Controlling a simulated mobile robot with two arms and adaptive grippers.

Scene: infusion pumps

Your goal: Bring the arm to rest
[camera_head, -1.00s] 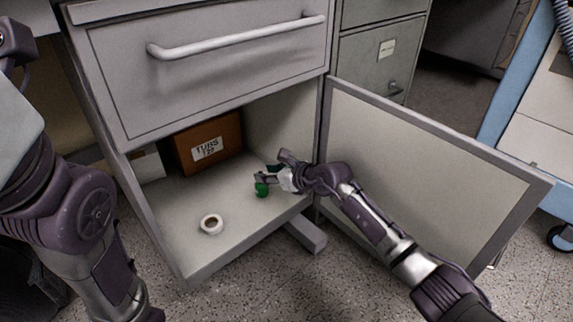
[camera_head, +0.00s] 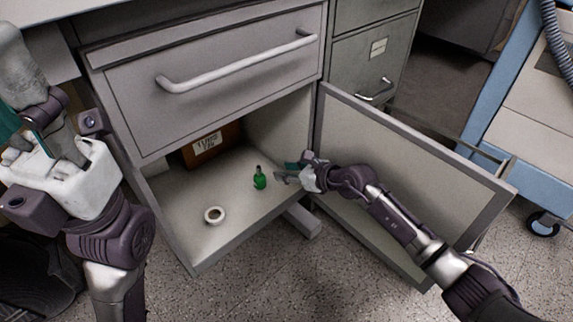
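My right gripper (camera_head: 284,176) is inside the open lower cabinet, low over its right side near the door hinge. Its fingers look parted and hold nothing that I can see. A small green bottle (camera_head: 260,180) stands upright on the cabinet floor (camera_head: 190,234), just left of the fingertips and apart from them. My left arm is at the left edge of the view, with white and purple links. A teal part shows at the upper left, but I cannot make out the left fingertips.
A white tape roll (camera_head: 214,215) lies on the cabinet floor. A brown labelled box (camera_head: 212,146) stands at the back. The cabinet door (camera_head: 410,185) stands open to the right, beneath my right arm. A closed drawer (camera_head: 225,85) with a handle is above. A blue cart (camera_head: 530,130) stands far right.

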